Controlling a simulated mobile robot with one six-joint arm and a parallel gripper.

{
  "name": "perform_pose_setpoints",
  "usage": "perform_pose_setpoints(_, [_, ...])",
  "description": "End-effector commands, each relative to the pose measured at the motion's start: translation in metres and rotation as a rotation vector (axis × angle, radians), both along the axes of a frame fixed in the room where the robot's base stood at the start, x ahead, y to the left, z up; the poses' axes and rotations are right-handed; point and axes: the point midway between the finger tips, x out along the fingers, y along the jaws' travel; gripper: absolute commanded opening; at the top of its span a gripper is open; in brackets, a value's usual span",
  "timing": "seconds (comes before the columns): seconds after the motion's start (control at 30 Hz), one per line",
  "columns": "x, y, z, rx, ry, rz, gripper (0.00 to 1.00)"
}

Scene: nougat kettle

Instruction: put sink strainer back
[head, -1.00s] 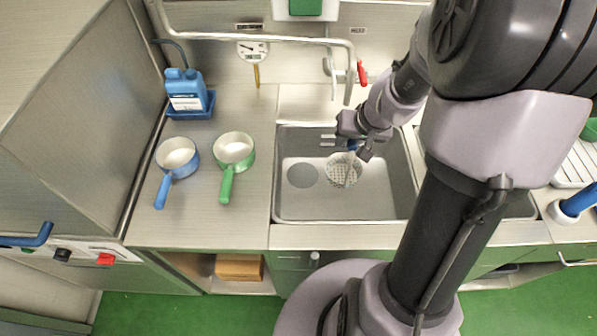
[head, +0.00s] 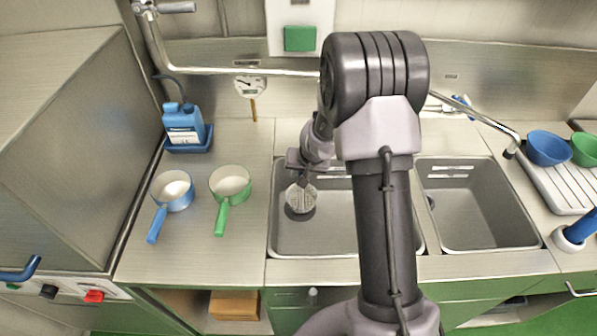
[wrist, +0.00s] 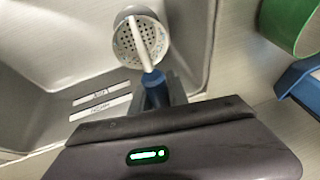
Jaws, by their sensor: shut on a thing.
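The sink strainer (head: 301,197) is a round, pale perforated disc with light bits on it. In the wrist view the strainer (wrist: 128,45) shows a pale bar across it and a blue grip. My gripper (head: 304,178) is shut on the strainer's blue grip, which the wrist view shows between the fingers (wrist: 155,92). The strainer is in the left sink basin (head: 340,235). In the head view it overlaps the dark round drain (head: 300,214), whose near edge shows below it. I cannot tell whether the strainer touches the basin floor.
A blue pan (head: 172,190) and a green pan (head: 231,186) stand on the counter left of the sink. A blue bottle (head: 184,125) stands behind them. The right basin (head: 475,215) is empty. Bowls (head: 548,148) sit on the drainboard at right.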

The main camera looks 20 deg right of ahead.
Motion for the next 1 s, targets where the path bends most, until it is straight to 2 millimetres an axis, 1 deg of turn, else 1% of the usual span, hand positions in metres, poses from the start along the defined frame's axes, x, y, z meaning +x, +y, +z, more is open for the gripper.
perform_pose_setpoints(0.03, [0.005,0.002,0.001,0.000,0.000,0.001,0.00])
perform_pose_setpoints(0.07, [0.007,0.003,-0.005,0.000,0.000,0.000,0.00])
perform_pose_setpoints(0.13, [0.008,0.003,-0.025,0.000,0.000,-0.002,0.00])
perform_pose_setpoints(0.2, [0.008,0.003,-0.038,0.000,0.000,-0.001,0.00])
perform_pose_setpoints(0.23, [0.008,0.003,-0.040,0.000,0.000,-0.001,0.00])
perform_pose_setpoints(0.47, [0.008,0.003,-0.037,0.000,-0.001,-0.001,0.00])
perform_pose_setpoints(0.63, [0.008,0.003,-0.042,0.000,-0.001,-0.001,0.00])
perform_pose_setpoints(0.67, [0.007,0.003,-0.041,0.000,-0.001,-0.001,0.26])
perform_pose_setpoints(0.73, [0.007,0.003,-0.040,0.000,0.000,-0.001,0.40])
perform_pose_setpoints(0.77, [0.007,0.003,-0.040,0.000,0.000,-0.001,0.42])
perform_pose_setpoints(1.0, [0.007,0.002,-0.040,0.000,0.000,-0.001,0.42])
